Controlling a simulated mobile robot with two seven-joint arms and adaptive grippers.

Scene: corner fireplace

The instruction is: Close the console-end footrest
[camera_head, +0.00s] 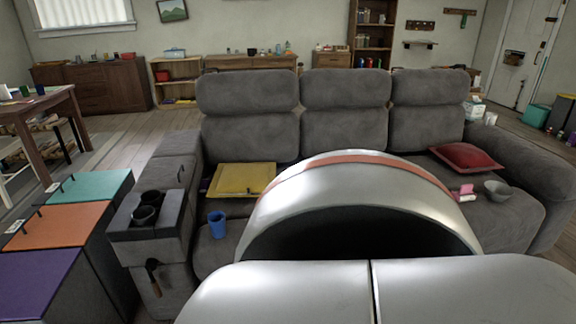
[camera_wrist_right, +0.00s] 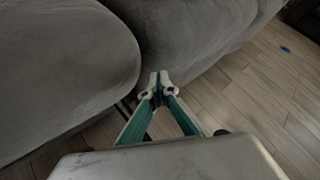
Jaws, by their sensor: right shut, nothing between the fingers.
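The grey sofa (camera_head: 350,140) fills the middle of the head view, with the console (camera_head: 170,235) at its left end. A dark handle (camera_head: 153,278) shows on the console's front. My own body hides the front of the sofa seats, so the console-end footrest cannot be made out there. In the right wrist view, a large grey rounded pad (camera_wrist_right: 65,70) lies left of my right gripper (camera_wrist_right: 158,78); I cannot tell which part of the sofa it is. The gripper's fingertips are together and empty, near a gap beside the pad. My left gripper is not in view.
A red cushion (camera_head: 466,157) and grey bowl (camera_head: 497,190) are at right. Coloured-lid bins (camera_head: 65,225) stand left. Wooden floor (camera_wrist_right: 265,105) is open at right in the wrist view.

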